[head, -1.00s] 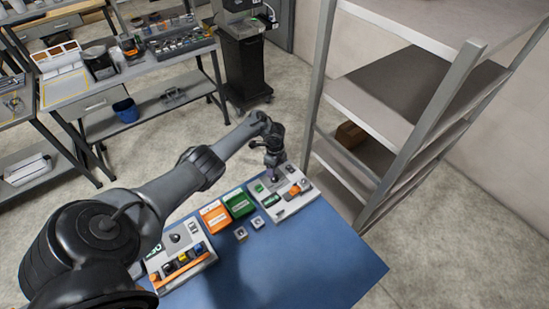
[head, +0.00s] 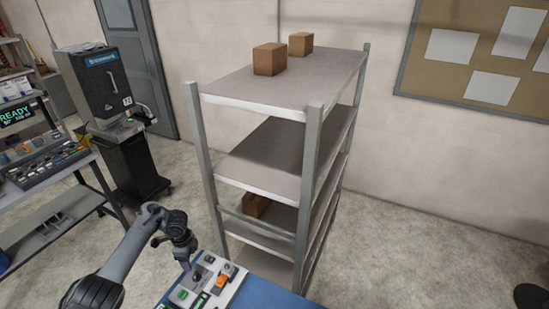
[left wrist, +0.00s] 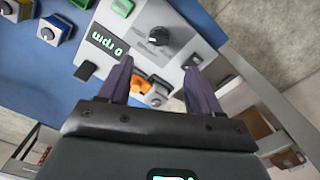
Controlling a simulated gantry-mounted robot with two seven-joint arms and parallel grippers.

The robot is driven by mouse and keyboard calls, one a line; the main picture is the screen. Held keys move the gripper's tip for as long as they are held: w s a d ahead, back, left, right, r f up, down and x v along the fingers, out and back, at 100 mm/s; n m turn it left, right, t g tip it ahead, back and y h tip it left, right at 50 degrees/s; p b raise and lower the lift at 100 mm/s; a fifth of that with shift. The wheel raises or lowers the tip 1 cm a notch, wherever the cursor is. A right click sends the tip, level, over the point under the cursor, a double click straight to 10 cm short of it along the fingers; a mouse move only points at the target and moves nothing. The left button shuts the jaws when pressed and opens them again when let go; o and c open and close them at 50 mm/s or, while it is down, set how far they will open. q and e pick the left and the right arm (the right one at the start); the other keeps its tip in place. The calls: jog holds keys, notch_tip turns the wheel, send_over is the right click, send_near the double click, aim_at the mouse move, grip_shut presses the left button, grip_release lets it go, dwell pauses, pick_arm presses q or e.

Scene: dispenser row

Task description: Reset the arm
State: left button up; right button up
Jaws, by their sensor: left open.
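A light grey control panel (head: 238,283) lies on the blue table at the bottom of the head view, with green and orange controls. My left gripper (head: 187,268) is over its far left part, pointing down. In the left wrist view, my left gripper (left wrist: 158,68) is open and empty, its two dark fingers apart above the panel (left wrist: 178,22). A black knob (left wrist: 158,36) shows just beyond the fingertips, beside a display with green digits (left wrist: 106,42). An orange control (left wrist: 150,82) shows between the fingers. Contact with the panel cannot be told. My right gripper is not in view.
A grey shelf rack (head: 225,175) stands just beyond the table, with brown boxes (head: 269,58) on top. A black dispenser machine (head: 103,82) on a dark cabinet and a side bench stand at left. Open floor (head: 430,250) lies to the right.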

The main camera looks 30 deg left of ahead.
pick_arm(q)
jog(key=s+d+f+n+t+y+p, duration=0.1)
jog(key=s+d+f, duration=0.1)
jog(key=d, duration=0.8)
jog(key=s+d+f+n+t+y+p, duration=0.1)
jog(key=s+d+t, duration=0.1)
jog(key=d, duration=0.8)
jog(key=s+d+r+n+h+p, duration=0.2)
jog(key=s+d+r+n, duration=0.5)
jog(key=s+d+r, duration=0.7)
jog(key=s+r, duration=0.2)
jog(key=s, duration=0.1)
jog(key=shift+t, duration=0.3)
jog(key=shift+d, duration=0.1)
jog(key=shift+c, duration=0.3)
